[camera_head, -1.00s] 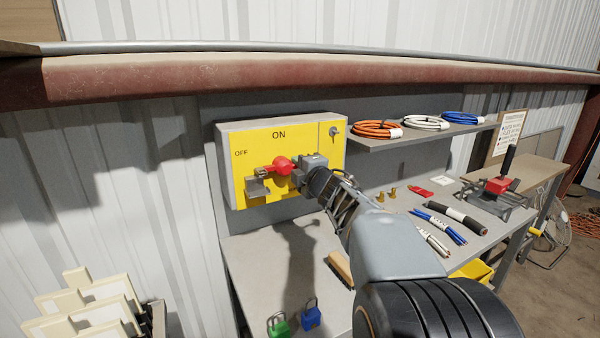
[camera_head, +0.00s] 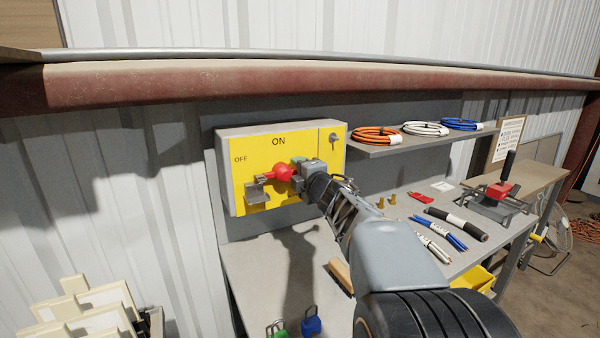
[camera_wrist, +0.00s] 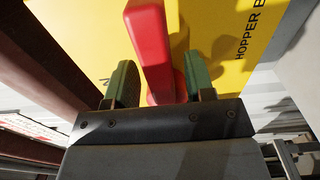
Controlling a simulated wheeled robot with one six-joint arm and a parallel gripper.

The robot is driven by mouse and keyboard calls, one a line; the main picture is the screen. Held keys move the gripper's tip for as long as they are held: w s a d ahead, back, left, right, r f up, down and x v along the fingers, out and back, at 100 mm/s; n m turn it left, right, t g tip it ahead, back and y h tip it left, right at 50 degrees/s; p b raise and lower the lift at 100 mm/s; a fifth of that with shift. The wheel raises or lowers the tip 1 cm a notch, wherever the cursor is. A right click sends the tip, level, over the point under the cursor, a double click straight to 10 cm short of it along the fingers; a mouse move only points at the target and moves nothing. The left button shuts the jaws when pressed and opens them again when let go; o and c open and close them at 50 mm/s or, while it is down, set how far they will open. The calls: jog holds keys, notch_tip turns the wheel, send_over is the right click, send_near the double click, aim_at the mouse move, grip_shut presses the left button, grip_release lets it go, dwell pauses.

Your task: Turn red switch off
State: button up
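The red switch (camera_head: 283,172) is on a yellow panel (camera_head: 310,148) marked ON at the top and OFF at the left. Its red handle points left, below the OFF label, towards a grey metal bracket (camera_head: 257,190). My gripper (camera_head: 298,170) is close to the panel, just right of the switch's red hub. In the wrist view the red handle (camera_wrist: 150,45) runs up from between the green fingers of my gripper (camera_wrist: 160,85). The fingers stand apart and do not appear clamped on it. Part of the hub is hidden behind them.
Below the panel is a grey bench (camera_head: 265,265) with a green padlock (camera_head: 277,328) and a blue padlock (camera_head: 311,321). Cable pieces (camera_head: 440,230) lie to the right. A shelf (camera_head: 400,142) with coiled cables is right of the panel.

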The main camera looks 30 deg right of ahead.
jog(key=shift+s, duration=0.1)
jog(key=s+p, duration=0.1)
jog(key=s, duration=1.2)
jog(key=shift+s, duration=0.3)
jog(key=shift+r+p, duration=0.1)
jog(key=shift+p, duration=0.2)
